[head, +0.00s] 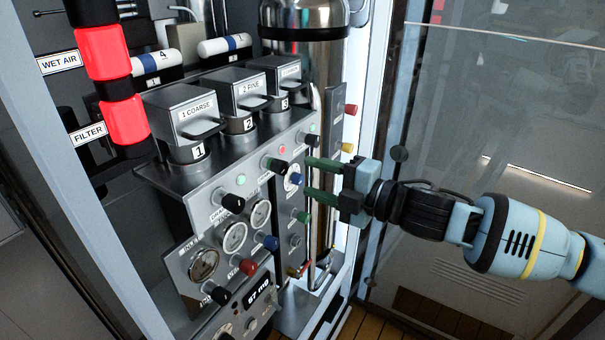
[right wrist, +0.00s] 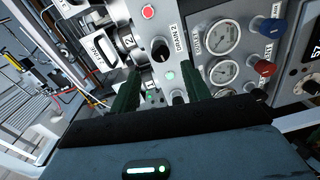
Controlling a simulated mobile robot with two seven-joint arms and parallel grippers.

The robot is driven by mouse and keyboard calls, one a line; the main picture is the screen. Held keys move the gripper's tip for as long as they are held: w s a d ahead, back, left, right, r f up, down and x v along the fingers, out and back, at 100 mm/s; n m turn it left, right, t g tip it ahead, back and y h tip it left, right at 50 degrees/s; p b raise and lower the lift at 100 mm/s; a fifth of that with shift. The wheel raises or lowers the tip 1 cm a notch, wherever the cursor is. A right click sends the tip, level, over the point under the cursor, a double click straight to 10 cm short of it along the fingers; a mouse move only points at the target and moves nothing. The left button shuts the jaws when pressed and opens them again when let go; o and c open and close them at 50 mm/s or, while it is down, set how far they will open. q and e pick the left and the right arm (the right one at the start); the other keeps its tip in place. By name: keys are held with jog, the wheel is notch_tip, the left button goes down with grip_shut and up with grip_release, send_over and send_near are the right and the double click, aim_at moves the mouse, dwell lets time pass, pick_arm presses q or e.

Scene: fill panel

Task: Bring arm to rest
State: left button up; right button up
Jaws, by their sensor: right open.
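My right gripper (head: 318,178) reaches in from the right in the head view, its two green fingers apart and empty. The fingers point left at the fill panel (head: 207,203), close to a blue knob (head: 296,179) and a black knob (head: 279,165). I cannot tell from the head view whether they touch the panel. In the right wrist view the green fingers (right wrist: 160,95) stand apart, with a black knob (right wrist: 160,50) beyond them and panel face between. My left gripper is not in view.
Three labelled grey boxes (head: 188,101) stand on the panel's shelf. Gauges (head: 233,237) and red, blue and green knobs stick out of the face. A steel cylinder (head: 325,70) stands behind. A glass door (head: 500,120) is at the right, behind my arm.

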jog(key=shift+s+d, duration=0.25)
jog(key=shift+d, duration=0.05)
jog(key=s+a+f+m+t+h, duration=0.15)
jog(key=s+f+m, duration=0.25)
jog(key=f+m, duration=0.5)
jog(key=s+f+m+t+h, duration=0.15)
jog(key=s+f+m, duration=0.35)
jog(key=f, duration=0.8)
jog(key=s+d+f+m+g+h, duration=0.1)
jog(key=s+d+f+m+h, duration=0.3)
jog(key=s+d+f, duration=0.3)
jog(key=s+d+f+m+g+h, duration=0.2)
jog(key=s+d+f+m+h, duration=0.3)
jog(key=s+f, duration=0.9)
jog(key=d+m, duration=0.2)
jog(key=d, duration=0.1)
jog(key=shift+g, duration=0.3)
jog(key=shift+c, duration=0.2)
